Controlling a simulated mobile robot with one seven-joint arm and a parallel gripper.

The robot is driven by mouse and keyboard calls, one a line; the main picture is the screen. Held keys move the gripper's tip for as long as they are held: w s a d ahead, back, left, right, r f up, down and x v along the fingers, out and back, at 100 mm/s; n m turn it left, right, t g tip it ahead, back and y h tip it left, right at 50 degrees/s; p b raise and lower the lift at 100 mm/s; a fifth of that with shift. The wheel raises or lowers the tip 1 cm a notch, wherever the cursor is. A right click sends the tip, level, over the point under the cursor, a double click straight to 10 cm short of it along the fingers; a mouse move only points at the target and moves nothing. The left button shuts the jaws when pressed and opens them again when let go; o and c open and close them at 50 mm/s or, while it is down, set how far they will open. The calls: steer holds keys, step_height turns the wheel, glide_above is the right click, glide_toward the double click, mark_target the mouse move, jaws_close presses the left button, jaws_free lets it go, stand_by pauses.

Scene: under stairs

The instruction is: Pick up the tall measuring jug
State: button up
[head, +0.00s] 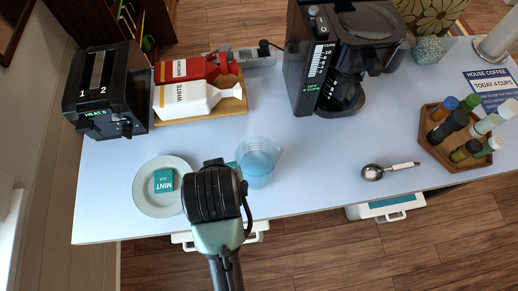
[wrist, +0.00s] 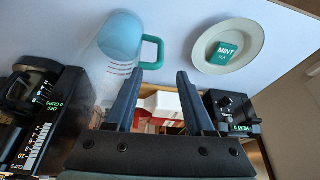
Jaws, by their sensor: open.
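The tall measuring jug (head: 259,163) is clear, with a blue lower part, and stands on the white table near its front edge. In the wrist view the jug (wrist: 118,45) shows red markings and a teal handle (wrist: 152,52). My gripper (wrist: 156,78) is open, with nothing between its fingers. In the head view my gripper (head: 213,192) is just left of the jug, and the arm hides its fingertips and most of the handle. In the wrist view the handle is just beyond the left fingertip; I cannot tell whether they touch.
A plate (head: 160,205) with a mint box (head: 163,181) is left of my gripper. A toaster (head: 104,92), red and white cartons on a tray (head: 222,107) and a coffee machine (head: 340,60) stand behind. A scoop (head: 373,172) lies right; the table between is clear.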

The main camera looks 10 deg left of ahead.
steer(key=p+x, duration=0.1)
steer(key=x, duration=1.1)
steer(key=shift+w+a+f, duration=0.15)
steer(key=shift+a+f, duration=0.05)
steer(key=shift+f, duration=0.15)
steer(key=shift+c, duration=0.3)
jaws_close()
steer(key=shift+r, duration=0.1)
stand_by(0.6)
